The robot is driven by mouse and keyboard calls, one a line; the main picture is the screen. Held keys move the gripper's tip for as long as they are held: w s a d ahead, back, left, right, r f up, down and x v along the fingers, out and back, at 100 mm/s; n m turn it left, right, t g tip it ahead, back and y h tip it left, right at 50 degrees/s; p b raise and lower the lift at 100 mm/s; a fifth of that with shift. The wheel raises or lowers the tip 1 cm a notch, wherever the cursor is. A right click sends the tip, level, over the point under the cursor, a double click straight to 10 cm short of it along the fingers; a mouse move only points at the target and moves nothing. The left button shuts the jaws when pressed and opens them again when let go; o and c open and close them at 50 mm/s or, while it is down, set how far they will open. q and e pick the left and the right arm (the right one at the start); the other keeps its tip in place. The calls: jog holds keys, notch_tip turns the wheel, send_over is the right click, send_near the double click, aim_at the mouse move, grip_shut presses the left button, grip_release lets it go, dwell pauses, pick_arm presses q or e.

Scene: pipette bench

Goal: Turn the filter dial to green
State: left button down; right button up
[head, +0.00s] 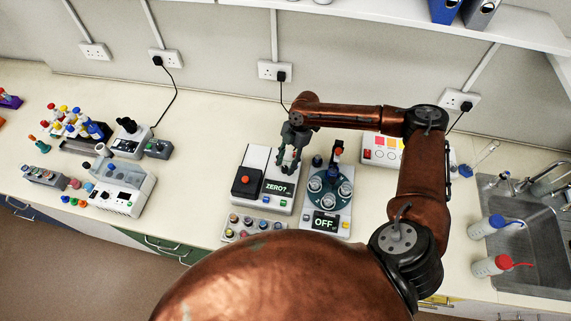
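A white instrument (367,152) with red, orange and yellow patches stands at the back of the bench, right of centre. My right arm crosses in front of its right part. I cannot make out a filter dial or a green mark on it. My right gripper (289,168) points down over the back of a white device with a "ZERO?" screen (278,188), left of the patched instrument. Its fingers look apart, with nothing seen between them. My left gripper is not in view.
A rack of small pots (255,226) is in front. Bottles (490,265) and a sink (535,235) are at right. Bench between left instruments (122,190) and centre is clear.

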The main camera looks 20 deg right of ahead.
jog(key=shift+f, duration=0.3)
jog(key=shift+a, duration=0.1)
jog(key=shift+c, duration=0.7)
grip_shut()
